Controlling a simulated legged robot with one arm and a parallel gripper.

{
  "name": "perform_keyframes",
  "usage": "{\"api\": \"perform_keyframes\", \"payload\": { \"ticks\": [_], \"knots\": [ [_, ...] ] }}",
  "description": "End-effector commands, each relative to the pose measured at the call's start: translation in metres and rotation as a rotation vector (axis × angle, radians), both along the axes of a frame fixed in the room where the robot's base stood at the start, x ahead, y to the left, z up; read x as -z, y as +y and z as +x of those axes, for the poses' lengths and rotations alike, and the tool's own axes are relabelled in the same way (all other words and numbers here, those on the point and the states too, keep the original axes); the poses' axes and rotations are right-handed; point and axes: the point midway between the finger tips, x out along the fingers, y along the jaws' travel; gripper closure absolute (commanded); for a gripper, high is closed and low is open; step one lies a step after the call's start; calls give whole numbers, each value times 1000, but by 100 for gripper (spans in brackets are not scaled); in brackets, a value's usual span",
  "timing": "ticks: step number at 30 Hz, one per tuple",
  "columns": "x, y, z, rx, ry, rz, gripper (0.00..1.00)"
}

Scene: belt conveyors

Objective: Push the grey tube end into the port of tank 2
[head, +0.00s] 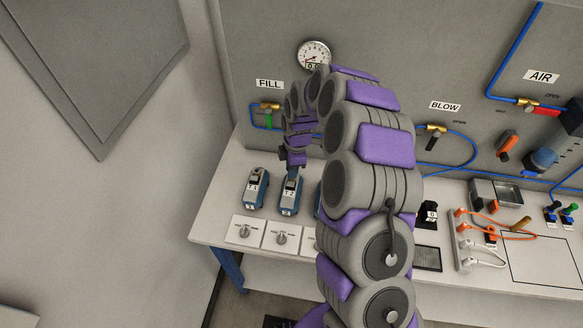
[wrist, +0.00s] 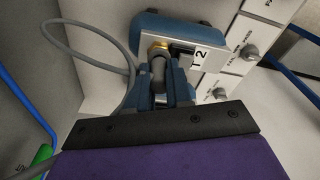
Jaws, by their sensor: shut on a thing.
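Tank 2 (head: 290,196) is the middle blue unit on the bench in the head view. Its blue body also shows at the top of the wrist view (wrist: 180,24), with a white label that seems to end in 2. A brass port (wrist: 158,46) sits on its near face. My gripper (wrist: 165,78) is shut on the grey tube end (wrist: 158,68) right in front of this port. The tube end lines up with the brass port and seems to meet it; I cannot tell how deep it sits. The grey tube loops out to the left. In the head view my gripper (head: 292,163) is just behind tank 2.
Tank 1 (head: 255,188) stands to the left; another blue unit is partly hidden by my arm on the right. White panels with knobs (head: 246,230) lie in front. Blue pipes and a green-handled FILL valve (head: 268,118) are on the back wall.

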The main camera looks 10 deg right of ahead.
Motion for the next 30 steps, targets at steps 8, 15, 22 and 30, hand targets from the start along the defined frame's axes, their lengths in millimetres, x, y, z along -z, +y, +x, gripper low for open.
{"api": "perform_keyframes", "payload": {
  "ticks": [8, 15, 22, 30],
  "knots": [
    [1, 0, 0, 0, 0, 0, 100],
    [3, 0, 0, 0, 0, 0, 100],
    [5, 0, 0, 0, 0, 0, 100],
    [7, 0, 0, 0, 1, 0, 100]
  ]
}}
